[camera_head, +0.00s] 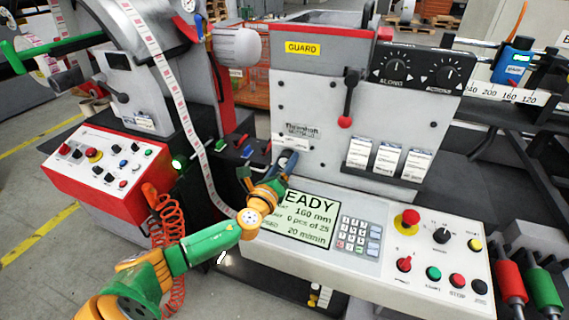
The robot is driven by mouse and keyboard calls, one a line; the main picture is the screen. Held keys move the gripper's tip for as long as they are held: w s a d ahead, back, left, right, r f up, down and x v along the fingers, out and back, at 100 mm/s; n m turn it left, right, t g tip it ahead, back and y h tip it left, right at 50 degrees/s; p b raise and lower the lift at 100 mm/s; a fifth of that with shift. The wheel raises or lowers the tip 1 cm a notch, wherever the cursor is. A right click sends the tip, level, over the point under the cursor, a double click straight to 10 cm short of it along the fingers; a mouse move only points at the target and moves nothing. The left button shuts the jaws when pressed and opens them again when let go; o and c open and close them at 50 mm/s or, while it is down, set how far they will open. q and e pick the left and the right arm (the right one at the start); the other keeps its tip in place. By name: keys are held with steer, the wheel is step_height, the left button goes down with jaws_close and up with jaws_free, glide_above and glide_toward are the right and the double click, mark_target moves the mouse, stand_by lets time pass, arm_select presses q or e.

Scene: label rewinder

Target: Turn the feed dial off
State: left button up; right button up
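Several dials are in view, and I cannot read which one is marked feed. Two black dials with scale marks, a left one (398,66) and a right one (447,76), sit on the black panel at the upper right. A black selector knob (440,236) and a red knob (404,264) are on the white console at the lower right. My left gripper (287,161) is in front of the machine's grey face, just above the display and left of these dials. It appears apart from all of them. Its finger opening is too small to judge. My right gripper is not in view.
The display (300,222) reads READY, beside a keypad (359,236). A red emergency button (410,218) stands on the console. A red-tipped lever (347,105) juts from the machine face. A label strip (180,105) and coiled red hose (172,245) are near my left arm.

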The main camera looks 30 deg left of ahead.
arm_select(q)
steer(key=c, duration=0.3)
steer(key=shift+c, duration=0.2)
steer(key=n+b, duration=0.1)
steer(key=n, duration=0.2)
steer(key=shift+n+b, duration=0.35)
steer(key=shift+n, duration=0.05)
steer(key=shift+n+b, duration=0.4)
steer(key=shift+n, duration=1.6)
steer(key=shift+r, duration=0.1)
steer(key=o, duration=1.1)
steer(key=shift+o, duration=1.4)
steer(key=shift+w, duration=0.1)
